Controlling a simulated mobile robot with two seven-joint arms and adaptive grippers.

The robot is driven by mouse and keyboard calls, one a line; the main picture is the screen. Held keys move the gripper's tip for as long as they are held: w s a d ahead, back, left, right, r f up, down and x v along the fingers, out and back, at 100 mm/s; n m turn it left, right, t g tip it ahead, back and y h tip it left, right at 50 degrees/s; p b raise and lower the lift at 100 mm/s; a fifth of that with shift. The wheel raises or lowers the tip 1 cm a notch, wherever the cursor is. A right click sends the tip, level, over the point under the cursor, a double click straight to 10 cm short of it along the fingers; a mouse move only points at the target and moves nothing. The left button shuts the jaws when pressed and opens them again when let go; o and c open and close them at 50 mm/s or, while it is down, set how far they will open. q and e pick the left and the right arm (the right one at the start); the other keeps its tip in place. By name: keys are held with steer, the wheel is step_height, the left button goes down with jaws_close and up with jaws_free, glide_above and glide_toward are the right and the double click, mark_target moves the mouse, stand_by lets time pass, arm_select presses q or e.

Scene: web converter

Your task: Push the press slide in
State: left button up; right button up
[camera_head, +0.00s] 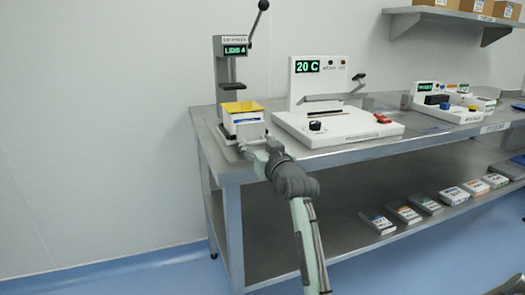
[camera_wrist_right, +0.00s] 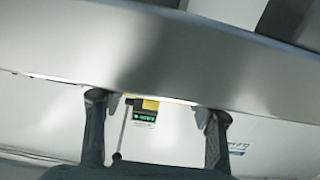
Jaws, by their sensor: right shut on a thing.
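The press (camera_head: 233,65) stands at the left end of the metal table, with a green-lit display and a raised lever ending in a dark ball. Its slide (camera_head: 244,128) is at the base, in front of the column, carrying a white block with a yellow top (camera_head: 240,107). My right gripper (camera_head: 254,146) is at the slide's front, shut on it; the arm largely hides the contact. In the right wrist view the fingers (camera_wrist_right: 155,115) stand apart against a broad grey metal band. The press display (camera_wrist_right: 145,116) shows small between them. My left gripper is not in view.
A white sealing machine (camera_head: 340,130) with a "20 C" display stands right of the press. More equipment (camera_head: 450,108) is farther right. Several small boxes (camera_head: 410,214) lie on the lower shelf. The floor left of the table is clear.

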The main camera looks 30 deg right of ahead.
steer(key=x, duration=0.2)
steer(key=shift+w+d, duration=0.25)
steer(key=shift+d, duration=0.05)
steer(key=o, duration=1.4)
steer(key=shift+c, duration=0.2)
steer(key=v, duration=1.2)
steer(key=shift+a, duration=0.15)
